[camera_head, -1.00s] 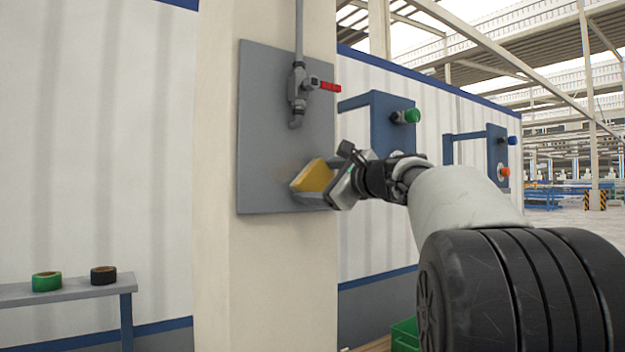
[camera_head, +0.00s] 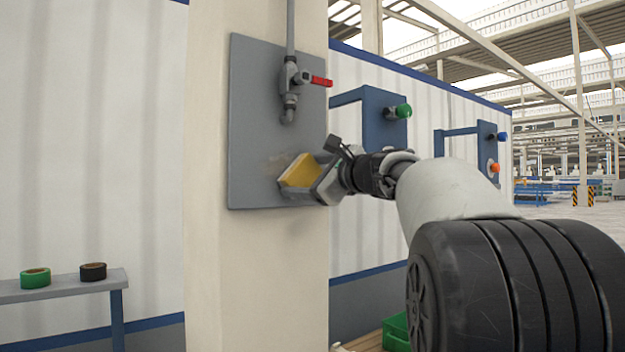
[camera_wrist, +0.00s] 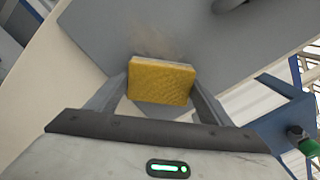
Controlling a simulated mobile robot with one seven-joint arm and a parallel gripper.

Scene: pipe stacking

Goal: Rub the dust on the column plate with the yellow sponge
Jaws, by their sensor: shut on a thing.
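The grey column plate (camera_head: 250,110) is fixed to the pale column, with a pipe and red-handled valve on its upper part. A faint brownish dust patch (camera_wrist: 160,45) shows on the plate just beyond the sponge in the wrist view. The yellow sponge (camera_head: 299,171) is held at the lower part of the plate. It also shows in the wrist view (camera_wrist: 160,84), between the two fingers. My gripper (camera_head: 307,182) is shut on the sponge. The sponge's far edge is at or very close to the plate; I cannot tell whether it touches.
The valve (camera_head: 291,75) with its red handle (camera_head: 321,81) sticks out above the sponge. A bench (camera_head: 70,287) at lower left bears a green tape roll (camera_head: 36,278) and a black one (camera_head: 93,272). A green crate (camera_head: 397,332) stands low, below my arm.

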